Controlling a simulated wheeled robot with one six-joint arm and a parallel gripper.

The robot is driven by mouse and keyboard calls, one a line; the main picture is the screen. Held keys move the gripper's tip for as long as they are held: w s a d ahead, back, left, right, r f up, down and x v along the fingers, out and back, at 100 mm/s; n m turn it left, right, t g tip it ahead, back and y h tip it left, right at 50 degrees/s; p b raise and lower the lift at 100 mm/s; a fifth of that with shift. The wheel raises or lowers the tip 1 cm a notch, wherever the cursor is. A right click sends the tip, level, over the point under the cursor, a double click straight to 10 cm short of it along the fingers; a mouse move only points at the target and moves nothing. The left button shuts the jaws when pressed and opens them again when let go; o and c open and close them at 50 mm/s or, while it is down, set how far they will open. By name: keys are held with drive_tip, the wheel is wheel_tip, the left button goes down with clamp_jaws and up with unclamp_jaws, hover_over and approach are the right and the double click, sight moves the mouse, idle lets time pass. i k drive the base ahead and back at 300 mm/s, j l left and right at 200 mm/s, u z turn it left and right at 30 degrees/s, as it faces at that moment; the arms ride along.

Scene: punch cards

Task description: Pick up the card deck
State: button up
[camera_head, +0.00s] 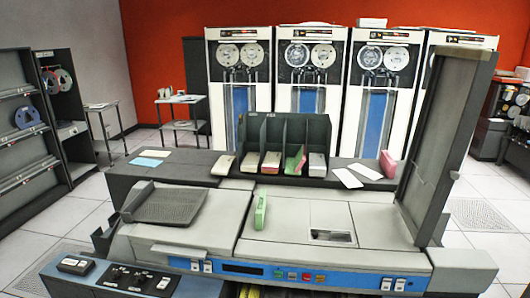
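Several card decks are in view, and I cannot tell which one the task names. A narrow green deck (260,213) stands on edge on top of the white and grey card machine (290,212), apart from the rack. A cream deck (222,164) lies just left of the dark four-slot rack (285,135). In the rack's slots are a cream deck (250,162), a red-topped deck (271,161), a green and pink deck (295,160) and a whitish deck (317,165). A pink deck (388,163) stands at the right. My gripper is not in view.
A tall grey panel (445,150) rises at the machine's right. A dark ridged tray (170,205) is at its left, and an opening (333,237) lies right of the green deck. Loose cards (347,178) lie behind. Tape cabinets (310,80) stand at the back. The machine top around the green deck is clear.

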sight(259, 214)
drive_tip(key=i+j, duration=0.2)
drive_tip(key=i, duration=0.2)
drive_tip(key=i+j+u, duration=0.1)
drive_tip(key=i+j, duration=0.15)
drive_tip(key=i, duration=0.15)
drive_tip(key=i+j, duration=0.15)
drive_tip(key=i, duration=0.3)
